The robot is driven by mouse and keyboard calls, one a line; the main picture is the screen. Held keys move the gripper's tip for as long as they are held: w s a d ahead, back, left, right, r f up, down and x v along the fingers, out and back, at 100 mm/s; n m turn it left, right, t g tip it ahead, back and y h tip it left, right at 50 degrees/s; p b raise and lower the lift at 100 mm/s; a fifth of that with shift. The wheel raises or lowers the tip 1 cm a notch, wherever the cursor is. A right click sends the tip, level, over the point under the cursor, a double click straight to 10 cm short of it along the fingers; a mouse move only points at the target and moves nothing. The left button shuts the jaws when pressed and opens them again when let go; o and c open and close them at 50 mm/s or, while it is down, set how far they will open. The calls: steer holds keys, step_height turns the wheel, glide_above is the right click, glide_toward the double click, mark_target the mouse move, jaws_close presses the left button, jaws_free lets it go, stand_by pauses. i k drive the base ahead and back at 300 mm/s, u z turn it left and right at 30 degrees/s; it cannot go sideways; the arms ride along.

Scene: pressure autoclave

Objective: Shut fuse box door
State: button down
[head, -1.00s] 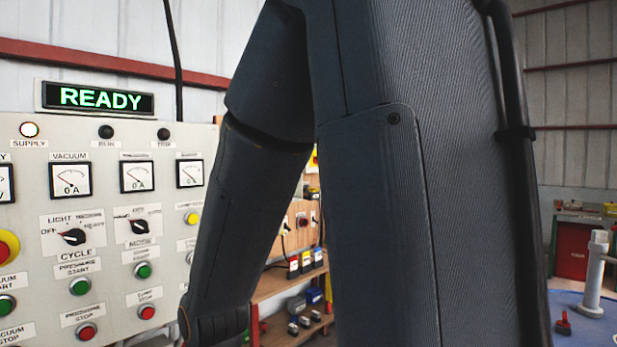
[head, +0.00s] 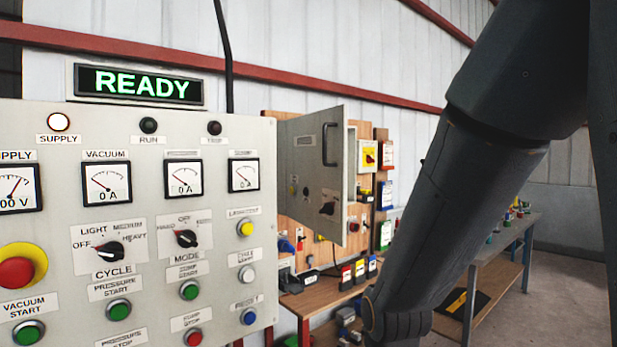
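The fuse box door (head: 312,160) is a grey metal panel with a dark handle (head: 331,145) near its outer edge. It stands swung open, on the wooden board behind the control panel. Part of the box interior, with a red and yellow switch (head: 369,155), shows to the right of the door. My arm crosses the right side of the head view and runs down to the lower middle, in front of the bench. My gripper is out of the frame, so its state does not show.
A control panel (head: 140,240) with a READY display fills the left side, close by. A wooden shelf bench (head: 325,297) with small coloured boxes stands under the board. Another table (head: 482,248) stands at the right, with bare floor beyond it.

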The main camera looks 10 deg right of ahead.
mark_target(317, 141)
steer(key=i, duration=1.35)
steer(key=k, duration=1.3)
steer(key=u, duration=0.25)
steer(key=i, duration=0.6)
steer(key=z, duration=0.05)
